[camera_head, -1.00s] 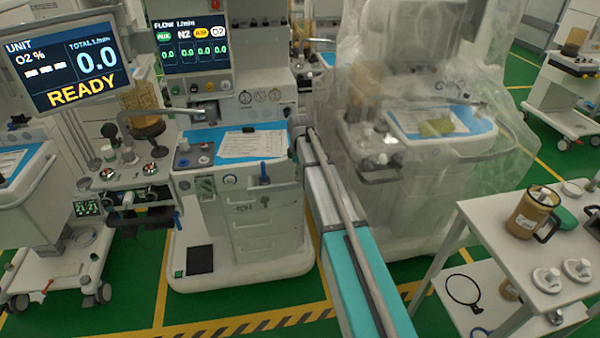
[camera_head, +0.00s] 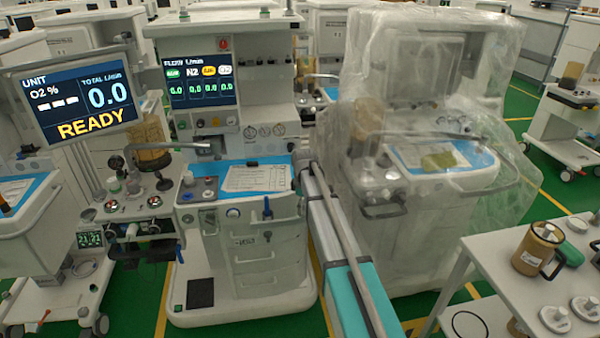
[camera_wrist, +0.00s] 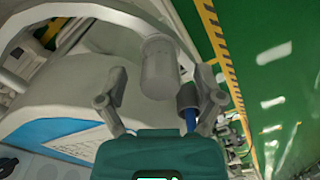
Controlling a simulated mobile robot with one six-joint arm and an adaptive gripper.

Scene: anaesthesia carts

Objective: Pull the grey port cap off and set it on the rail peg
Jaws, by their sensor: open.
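In the wrist view, my gripper (camera_wrist: 160,76) is open, its two grey fingers spread. A light grey rounded cylinder (camera_wrist: 159,66), which looks like the grey port cap, shows between the fingertips; I cannot tell how far beyond them it lies. A darker grey cylinder with a blue stem (camera_wrist: 188,95) overlaps the right finger; I cannot tell whether it is the rail peg or touches the finger. In the head view, my arm reaches to the right side of the middle cart (camera_head: 230,265), and the gripper's fingers are not clearly visible. Neither cap nor peg is clear there.
A plastic-draped cart (camera_head: 425,215) stands close to the right of my arm. A monitor (camera_head: 82,93) and a bent grey tube (camera_head: 180,146) are at left. A white side table (camera_head: 497,262) at lower right holds a brown jug (camera_head: 530,250) and white discs. Green floor shows between carts.

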